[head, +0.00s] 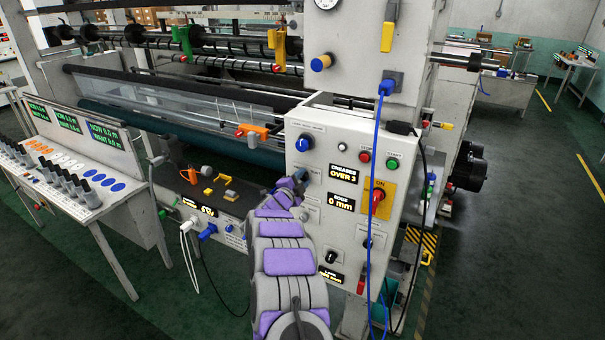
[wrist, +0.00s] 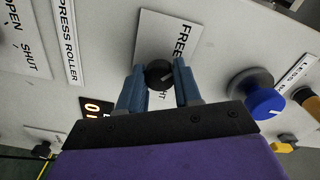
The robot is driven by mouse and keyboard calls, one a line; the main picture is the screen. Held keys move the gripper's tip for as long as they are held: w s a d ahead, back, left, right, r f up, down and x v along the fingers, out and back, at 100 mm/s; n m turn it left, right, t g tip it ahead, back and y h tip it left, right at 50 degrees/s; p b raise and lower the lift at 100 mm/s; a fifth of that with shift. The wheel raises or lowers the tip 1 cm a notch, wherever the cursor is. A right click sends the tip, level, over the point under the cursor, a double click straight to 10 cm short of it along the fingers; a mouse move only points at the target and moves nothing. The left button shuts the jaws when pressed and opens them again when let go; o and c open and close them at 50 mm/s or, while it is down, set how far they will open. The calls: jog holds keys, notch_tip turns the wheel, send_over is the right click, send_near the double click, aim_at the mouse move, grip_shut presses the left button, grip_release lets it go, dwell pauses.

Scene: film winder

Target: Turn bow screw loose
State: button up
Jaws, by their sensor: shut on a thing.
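A black round knob (wrist: 158,76) sits on a white plate (wrist: 153,37) on a pale panel in the wrist view. The plate reads "FREE" above the knob, and a second word is partly hidden, ending in "HT". No label reading "bow screw" is legible. My gripper (wrist: 159,66) has its two blue fingers on either side of the knob, closed on it. In the head view my gripper (head: 300,181) reaches the front of the grey control box (head: 325,127), and my purple arm hides the knob there.
A blue knob (wrist: 258,95) is close to the right of my gripper in the wrist view. An orange lit display (wrist: 93,106) is at left. In the head view, a red switch on a yellow plate (head: 379,197) and a hanging blue cable (head: 376,160) lie right of my arm.

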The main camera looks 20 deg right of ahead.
jog(key=shift+a+f+n+p, duration=0.1)
jog(key=shift+n+p, duration=0.55)
jog(key=shift+n, duration=0.25)
jog(key=shift+f, duration=0.15)
jog(key=o, duration=0.9)
jog(key=shift+w+f, duration=0.1)
jog(key=shift+w, duration=0.15)
jog(key=shift+o, duration=0.7)
jog(key=shift+s+r, duration=0.2)
jog(key=shift+r, duration=0.05)
jog(key=shift+a, duration=0.15)
jog(key=v, duration=1.7)
jog(key=shift+b, duration=0.3)
